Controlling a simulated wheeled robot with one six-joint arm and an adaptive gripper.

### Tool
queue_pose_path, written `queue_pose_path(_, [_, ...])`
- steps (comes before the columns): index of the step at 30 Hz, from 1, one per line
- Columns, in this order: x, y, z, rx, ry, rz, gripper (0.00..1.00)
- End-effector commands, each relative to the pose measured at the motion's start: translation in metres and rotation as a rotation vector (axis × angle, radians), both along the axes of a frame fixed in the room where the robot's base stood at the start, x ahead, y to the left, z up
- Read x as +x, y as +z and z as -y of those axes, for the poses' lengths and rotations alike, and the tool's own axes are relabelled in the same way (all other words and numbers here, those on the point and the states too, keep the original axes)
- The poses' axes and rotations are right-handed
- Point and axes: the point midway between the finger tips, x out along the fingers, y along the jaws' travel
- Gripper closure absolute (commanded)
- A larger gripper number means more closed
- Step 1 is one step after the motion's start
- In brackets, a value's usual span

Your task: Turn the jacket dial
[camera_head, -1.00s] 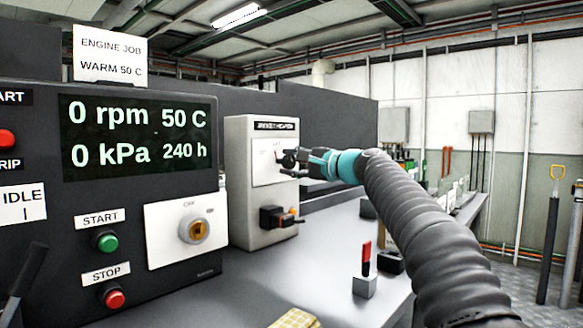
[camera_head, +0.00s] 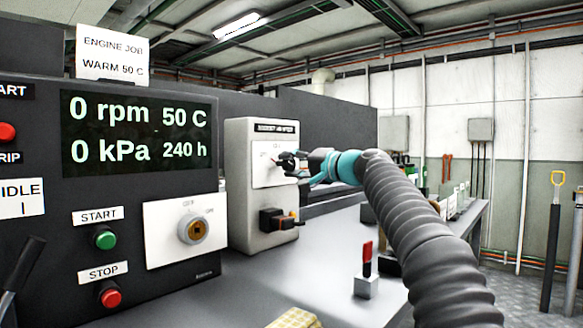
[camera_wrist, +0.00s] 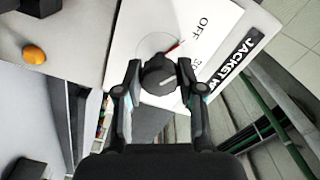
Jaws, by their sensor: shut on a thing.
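A small red mark shows beside the knob. My gripper (camera_wrist: 158,82) is shut on the knob, with one finger on each side of it. In the head view my gripper (camera_head: 284,160) is at the front of the grey jacket heater box (camera_head: 243,200), over its white plate (camera_head: 263,170). The fingers hide most of the dial there.
A black and orange switch (camera_head: 277,220) is low on the same box. The control panel (camera_head: 140,190) stands to the left, its display reading 50 C. A red-handled block (camera_head: 366,285) and yellow cloth (camera_head: 294,319) are on the bench.

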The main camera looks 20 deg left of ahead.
Motion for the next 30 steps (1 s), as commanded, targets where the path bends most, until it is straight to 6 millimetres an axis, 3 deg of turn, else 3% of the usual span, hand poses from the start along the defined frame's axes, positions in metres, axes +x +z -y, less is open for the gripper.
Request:
queue_pose_path(15, [0.0, -0.0018, -0.0006, -0.011, 0.003, 0.017, 0.96])
queue_pose_path(16, [0.0, -0.0018, -0.0006, -0.011, 0.003, 0.017, 0.59])
queue_pose_path(19, [0.0, -0.0017, -0.0005, -0.011, 0.002, 0.017, 0.36])
queue_pose_path(30, [-0.0008, -0.0003, 0.002, -0.009, 0.0, 0.017, 0.36])
